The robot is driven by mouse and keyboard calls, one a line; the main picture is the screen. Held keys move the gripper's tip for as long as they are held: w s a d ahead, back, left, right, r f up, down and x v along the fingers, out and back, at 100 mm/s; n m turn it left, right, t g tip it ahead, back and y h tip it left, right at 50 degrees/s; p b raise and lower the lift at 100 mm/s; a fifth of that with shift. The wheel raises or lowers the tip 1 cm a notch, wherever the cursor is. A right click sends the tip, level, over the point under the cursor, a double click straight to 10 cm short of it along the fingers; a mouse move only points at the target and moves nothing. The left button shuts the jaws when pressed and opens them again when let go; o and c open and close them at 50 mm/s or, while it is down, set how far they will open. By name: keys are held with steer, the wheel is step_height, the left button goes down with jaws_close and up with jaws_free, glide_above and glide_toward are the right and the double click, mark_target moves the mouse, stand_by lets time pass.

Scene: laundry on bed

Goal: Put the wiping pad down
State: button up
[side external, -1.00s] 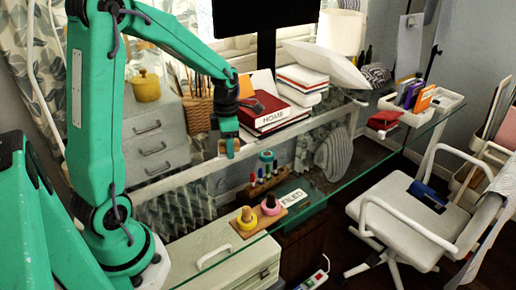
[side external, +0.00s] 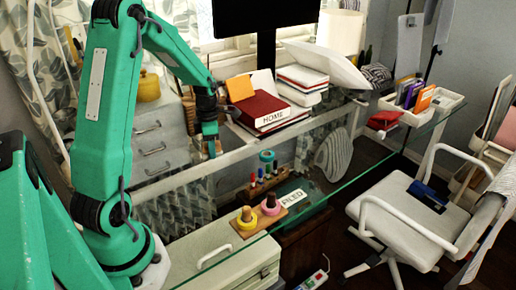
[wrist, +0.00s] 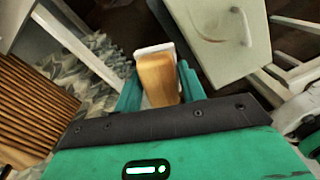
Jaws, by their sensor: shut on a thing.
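The wiping pad (wrist: 155,77) has a tan wooden back and a white edge at its far end. It sits between the two green fingers of my gripper (wrist: 159,92) in the wrist view, and the gripper is shut on it. In the side view my gripper (side external: 209,141) points down at the left part of the glass desk. The pad is small there and partly hidden by the fingers. I cannot tell whether it touches the glass.
A red book (side external: 270,110) and stacked books lie right of my gripper. A wooden stand with rings (side external: 270,206), a pen row and a FILED block (side external: 293,198) are nearer. A white organiser tray (side external: 440,106) is far right. Clear glass lies mid-desk.

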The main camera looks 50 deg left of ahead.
mark_target(210, 164)
steer(key=shift+s+a+f, duration=0.1)
steer(key=shift+a+f, duration=0.25)
steer(key=shift+a, duration=0.25)
steer(key=shift+a+f, duration=0.3)
steer(key=shift+a, duration=0.25)
steer(key=shift+f, duration=2)
steer(key=shift+f, duration=0.7)
steer(key=o, duration=0.9)
steer(key=shift+d, duration=0.1)
steer(key=shift+c, duration=0.2)
steer(key=shift+r, duration=0.1)
steer(key=shift+o, duration=0.4)
step_height(210, 164, up, 13)
steer(key=shift+r, duration=0.1)
